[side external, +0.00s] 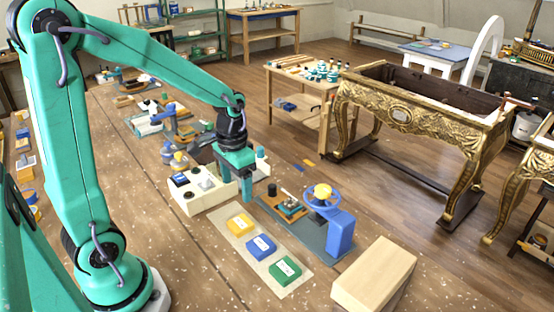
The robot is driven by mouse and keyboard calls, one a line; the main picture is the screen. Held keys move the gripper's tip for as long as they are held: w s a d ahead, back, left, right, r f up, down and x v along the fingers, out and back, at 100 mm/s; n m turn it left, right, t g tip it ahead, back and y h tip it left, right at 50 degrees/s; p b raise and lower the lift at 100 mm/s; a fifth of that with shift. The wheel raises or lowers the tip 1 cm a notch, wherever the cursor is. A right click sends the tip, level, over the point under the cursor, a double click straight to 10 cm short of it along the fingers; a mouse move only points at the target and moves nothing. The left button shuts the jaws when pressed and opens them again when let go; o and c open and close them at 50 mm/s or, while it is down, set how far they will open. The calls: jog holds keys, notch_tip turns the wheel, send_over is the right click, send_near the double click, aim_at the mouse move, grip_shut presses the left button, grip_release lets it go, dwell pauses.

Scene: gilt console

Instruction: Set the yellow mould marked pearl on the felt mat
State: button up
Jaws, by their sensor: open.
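A yellow mould (240,224) with a white label lies on a pale beige strip (226,237) on the worktop. A blue mould (261,246) and a green mould (285,269), also with white labels, lie in a row with it. The label writing is too small to read. My gripper (237,197) points down just behind the yellow mould, apart from it in the picture, with its jaws open and empty. A flat grey-blue base (313,243) lies to the right of the strip. I cannot tell which surface is the felt mat.
A cream box (190,203) with dark and light items stands behind and left of my gripper. A blue press with a yellow-topped wheel (341,232) stands on the grey-blue base. A pale wooden block (374,277) lies at the front right. The worktop left of the strip is clear.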

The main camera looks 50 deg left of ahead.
jog(key=s+d+r+t, duration=0.5)
jog(key=s+r, duration=0.4)
jog(key=r, duration=0.3)
jog(key=shift+s+d+t, duration=0.2)
jog(key=shift+s+t, duration=0.1)
